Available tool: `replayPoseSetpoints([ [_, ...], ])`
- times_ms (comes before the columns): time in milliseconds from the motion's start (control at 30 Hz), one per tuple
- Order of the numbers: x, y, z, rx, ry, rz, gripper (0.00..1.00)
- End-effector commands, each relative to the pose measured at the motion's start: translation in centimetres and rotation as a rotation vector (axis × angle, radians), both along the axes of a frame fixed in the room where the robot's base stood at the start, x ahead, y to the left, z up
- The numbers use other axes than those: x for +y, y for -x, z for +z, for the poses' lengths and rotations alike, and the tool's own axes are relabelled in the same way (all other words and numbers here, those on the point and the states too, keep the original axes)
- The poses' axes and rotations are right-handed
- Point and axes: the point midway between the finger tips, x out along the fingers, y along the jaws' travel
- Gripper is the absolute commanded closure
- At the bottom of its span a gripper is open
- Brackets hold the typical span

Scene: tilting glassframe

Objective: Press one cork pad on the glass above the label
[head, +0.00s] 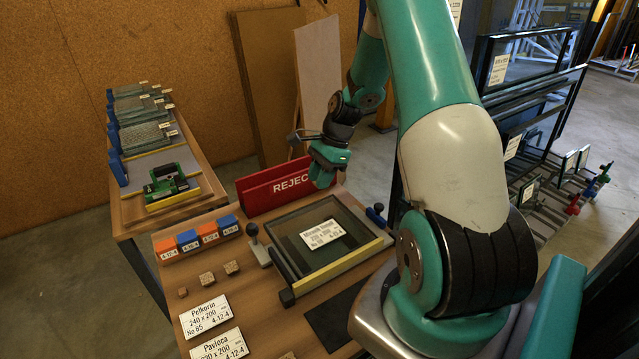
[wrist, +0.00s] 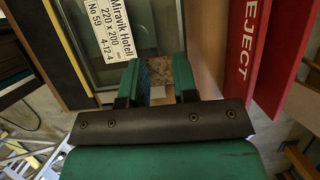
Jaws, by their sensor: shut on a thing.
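A glass pane (head: 294,247) lies in a dark frame (head: 284,297) on the bench, with a white label (head: 323,233) reading Miravik Hotell 220 x 200. The label also shows at the upper left of the wrist view (wrist: 104,28). My gripper (head: 322,184) is above the far side of the frame, near the red REJECT holder. In the wrist view its green fingers (wrist: 158,80) are shut on a small brown speckled cork pad (wrist: 159,70), partly hidden between them. Whether the pad touches the glass, I cannot tell.
The red REJECT holder (head: 287,186) stands just behind the frame. Several small cork pads (head: 207,278) lie left of the frame, near blue and orange blocks (head: 188,240) and loose labels (head: 207,317). A black-knobbed clamp (head: 253,237) stands at the frame's left edge.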

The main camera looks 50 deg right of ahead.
Motion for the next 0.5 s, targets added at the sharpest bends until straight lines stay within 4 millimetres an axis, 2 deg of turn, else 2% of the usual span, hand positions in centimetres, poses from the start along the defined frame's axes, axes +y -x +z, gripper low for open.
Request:
replayPoseSetpoints([
  [467,0.19,-0.10,0.37,0.003,-0.005,-0.006,0.94],
  [500,0.22,-0.11,-0.04,0.002,-0.006,-0.006,0.94],
])
